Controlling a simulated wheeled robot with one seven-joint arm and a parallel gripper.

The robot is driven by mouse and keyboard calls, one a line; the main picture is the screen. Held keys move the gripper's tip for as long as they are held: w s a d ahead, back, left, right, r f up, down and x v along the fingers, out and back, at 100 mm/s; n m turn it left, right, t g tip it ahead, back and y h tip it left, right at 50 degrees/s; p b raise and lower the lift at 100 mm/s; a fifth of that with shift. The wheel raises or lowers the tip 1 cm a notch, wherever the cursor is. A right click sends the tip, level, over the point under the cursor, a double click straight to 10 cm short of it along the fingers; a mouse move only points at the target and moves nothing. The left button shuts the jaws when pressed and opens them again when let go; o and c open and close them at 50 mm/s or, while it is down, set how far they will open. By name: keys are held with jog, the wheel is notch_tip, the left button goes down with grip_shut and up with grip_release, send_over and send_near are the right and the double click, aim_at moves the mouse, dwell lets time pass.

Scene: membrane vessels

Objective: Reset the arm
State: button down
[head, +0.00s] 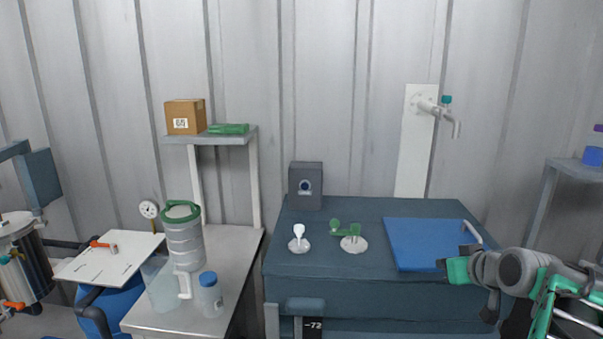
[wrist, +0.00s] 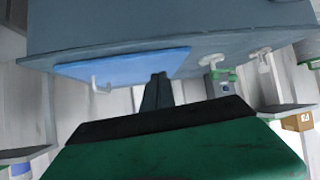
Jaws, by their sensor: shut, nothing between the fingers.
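My gripper (head: 442,264) is at the right of the head view, over the front right part of the dark blue chest (head: 340,262). It overlaps the right edge of the blue panel (head: 420,243) in the picture; whether it touches cannot be told. In the wrist view my gripper (wrist: 159,77) is shut and empty, with its dark fingers together. The wrist picture is turned over, with the chest (wrist: 120,25) at the top and the blue panel (wrist: 120,64) near the fingertips. My arm reaches in from the right edge.
A white valve piece (head: 298,240) and a green valve piece (head: 350,240) stand on the chest, before a grey box (head: 305,186). A wall tap (head: 446,112) hangs behind. Left, a bench (head: 235,255) carries a clear canister (head: 184,240) and a blue-capped bottle (head: 209,296).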

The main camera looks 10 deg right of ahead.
jog(key=s+a+f+n+g+y+p, duration=0.1)
jog(key=a+f+g+p, duration=0.1)
jog(key=a, duration=0.8)
jog(key=s+a+f+g+y+p, duration=0.1)
jog(key=a+f+g, duration=0.1)
jog(key=a, duration=0.7)
jog(key=s+a+f+g+p, duration=0.2)
jog(key=s+a+f+g, duration=0.2)
jog(key=s+a, duration=0.6)
jog(key=shift+s+f+h+p, duration=0.2)
jog(key=shift+s+h+p, duration=0.1)
jog(key=shift+s, duration=0.75)
